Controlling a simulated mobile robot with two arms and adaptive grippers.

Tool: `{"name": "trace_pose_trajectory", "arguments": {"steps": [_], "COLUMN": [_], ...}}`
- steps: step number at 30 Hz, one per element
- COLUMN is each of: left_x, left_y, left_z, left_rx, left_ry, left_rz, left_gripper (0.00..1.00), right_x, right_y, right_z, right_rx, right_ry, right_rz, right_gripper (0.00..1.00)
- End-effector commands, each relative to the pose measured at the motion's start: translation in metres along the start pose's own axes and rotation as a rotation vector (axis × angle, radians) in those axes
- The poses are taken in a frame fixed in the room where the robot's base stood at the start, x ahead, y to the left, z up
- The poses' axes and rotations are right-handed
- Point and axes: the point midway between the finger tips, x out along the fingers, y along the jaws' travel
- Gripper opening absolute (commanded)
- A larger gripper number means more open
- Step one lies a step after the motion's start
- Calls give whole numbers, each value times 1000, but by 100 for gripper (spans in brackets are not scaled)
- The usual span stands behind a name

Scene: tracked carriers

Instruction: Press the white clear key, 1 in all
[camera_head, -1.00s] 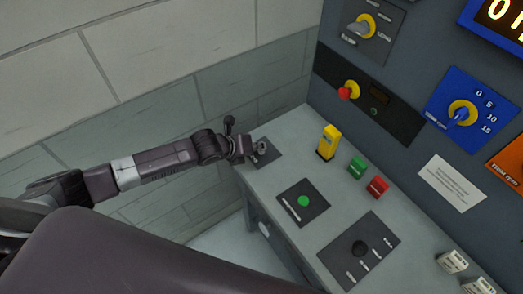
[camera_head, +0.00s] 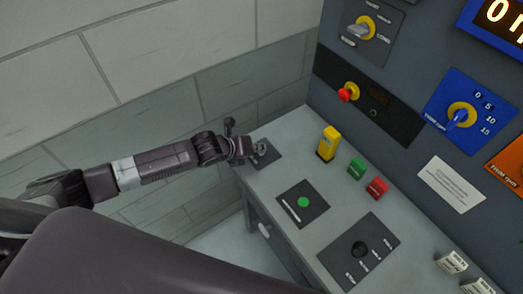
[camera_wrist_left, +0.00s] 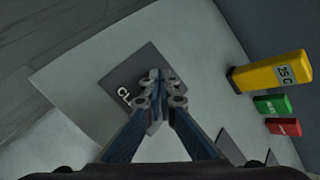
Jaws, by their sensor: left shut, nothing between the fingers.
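My left gripper (camera_head: 258,149) is shut and empty. It is over the dark plate (camera_head: 271,157) at the far left corner of the desk. In the left wrist view the shut fingertips (camera_wrist_left: 160,88) lie in front of the middle of this plate (camera_wrist_left: 133,66). White letters that look like the start of "CLEAR" show on the plate beside the fingers. The white clear key itself is hidden behind the gripper in both views. I cannot tell whether the fingertips touch it. My right gripper is not in view.
A yellow block (camera_head: 328,144), a green block (camera_head: 357,168) and a red block (camera_head: 377,188) stand along the panel. A plate with a green button (camera_head: 303,202) and one with a black knob (camera_head: 359,249) lie nearer. The blue dial (camera_head: 461,115) is on the upright panel.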

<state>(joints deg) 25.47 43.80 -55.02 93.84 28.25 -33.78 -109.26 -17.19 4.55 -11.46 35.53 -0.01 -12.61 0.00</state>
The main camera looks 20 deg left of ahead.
Motion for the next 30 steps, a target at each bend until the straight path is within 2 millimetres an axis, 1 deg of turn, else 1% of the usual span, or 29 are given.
{"name": "trace_pose_trajectory", "arguments": {"steps": [1, 4, 17, 20, 30], "left_x": [-4, -8, -10, -15, -40], "left_y": [-3, -6, -7, -11, -28], "left_z": [4, 6, 8, 12, 30], "left_rx": [1, 1, 1, 1, 2], "left_ry": [0, -1, -2, -2, -3], "left_rz": [0, 0, 0, -1, 0], "left_gripper": [0, 0, 0, 0, 0], "right_x": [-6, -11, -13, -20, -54], "right_y": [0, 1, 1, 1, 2], "right_z": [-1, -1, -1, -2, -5], "right_rx": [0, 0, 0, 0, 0], "right_ry": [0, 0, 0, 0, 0], "right_rz": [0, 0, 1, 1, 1], "right_gripper": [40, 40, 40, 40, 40]}}
